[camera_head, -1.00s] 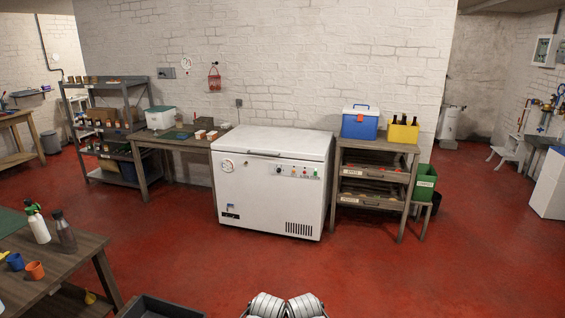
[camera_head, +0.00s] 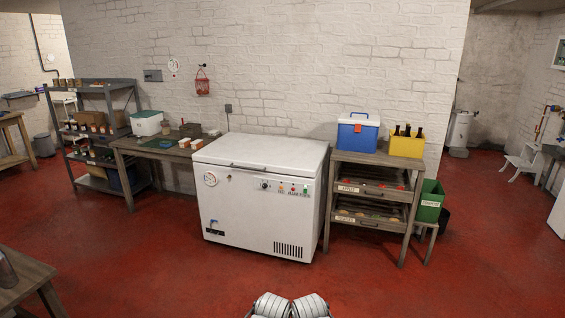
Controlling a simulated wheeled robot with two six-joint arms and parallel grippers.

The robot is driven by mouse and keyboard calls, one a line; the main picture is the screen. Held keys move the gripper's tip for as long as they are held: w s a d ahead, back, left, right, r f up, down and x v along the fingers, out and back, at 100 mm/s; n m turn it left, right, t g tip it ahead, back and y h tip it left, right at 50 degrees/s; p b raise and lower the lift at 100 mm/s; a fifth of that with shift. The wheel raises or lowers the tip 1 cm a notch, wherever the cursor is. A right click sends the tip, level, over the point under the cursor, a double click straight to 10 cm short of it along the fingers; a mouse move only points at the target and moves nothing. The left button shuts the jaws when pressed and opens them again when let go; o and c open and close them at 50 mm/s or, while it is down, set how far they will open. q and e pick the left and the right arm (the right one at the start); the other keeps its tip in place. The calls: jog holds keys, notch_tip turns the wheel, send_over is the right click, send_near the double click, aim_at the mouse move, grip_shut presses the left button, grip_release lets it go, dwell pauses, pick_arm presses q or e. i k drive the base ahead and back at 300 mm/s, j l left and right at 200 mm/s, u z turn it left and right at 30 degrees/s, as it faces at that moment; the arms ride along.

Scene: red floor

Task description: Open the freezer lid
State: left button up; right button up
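A white chest freezer (camera_head: 259,205) stands against the brick wall in the middle of the head view. Its lid (camera_head: 262,153) is shut flat on the body. A handle (camera_head: 248,168) runs along the lid's front edge. Below it on the front are a round dial, a knob and small lights, with a dark vent low on the right. Two rounded silver parts of my own body show at the bottom middle of the view. Neither gripper is visible. The freezer stands some distance ahead across the floor.
A wooden bench (camera_head: 150,150) stands left of the freezer. A drawer rack (camera_head: 372,195) with a blue cooler (camera_head: 357,133) and a yellow bottle crate (camera_head: 406,145) stands close on its right. Another wooden table (camera_head: 22,278) is at lower left. The red floor (camera_head: 190,275) before the freezer is clear.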

aim_at(273, 154)
jog(key=i+l, duration=0.2)
jog(key=i, duration=0.35)
jog(key=i+l, duration=0.15)
jog(key=i, duration=0.4)
jog(key=i+l, duration=0.2)
jog(key=i, duration=0.35)
jog(key=i+j, duration=0.2)
jog(key=i, duration=0.25)
jog(key=i+j, duration=0.15)
jog(key=i, duration=0.3)
jog(key=i+j, duration=0.15)
jog(key=j, duration=0.2)
jog(key=i+j, duration=0.2)
jog(key=j, duration=0.15)
jog(key=i+j, duration=0.15)
jog(key=j, duration=0.2)
jog(key=u, duration=0.05)
